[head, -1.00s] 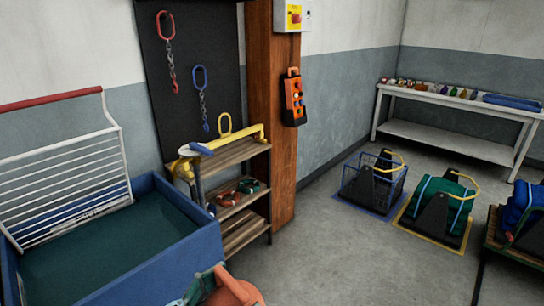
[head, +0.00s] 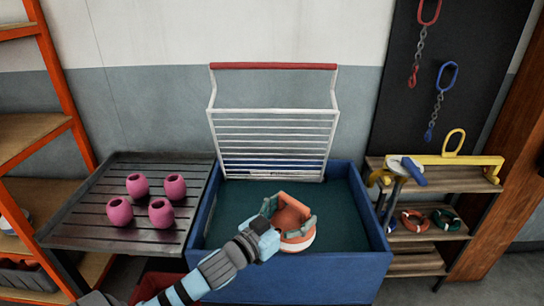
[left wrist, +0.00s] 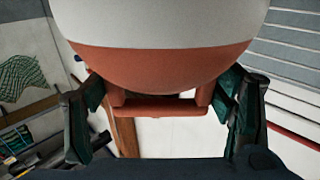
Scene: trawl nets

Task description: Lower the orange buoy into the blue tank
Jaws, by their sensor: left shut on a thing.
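The orange buoy (head: 291,211), orange with a white band, is in my left gripper (head: 287,223). The gripper's dark green fingers are closed on either side of it. In the left wrist view the buoy (left wrist: 160,62) fills the top middle, with its orange handle between the fingers of the gripper (left wrist: 162,112). The blue tank (head: 290,280) stands in front of me, with dark green inside. In the head view the buoy appears over the tank's opening, near its front wall; its exact height is hard to tell. My right gripper is not in view.
A white rack with a red top bar (head: 273,66) stands upright at the tank's back. A slatted grey table (head: 92,225) with several pink floats (head: 138,186) adjoins the left side. A shelf (head: 430,232) with a yellow beam stands close on the right.

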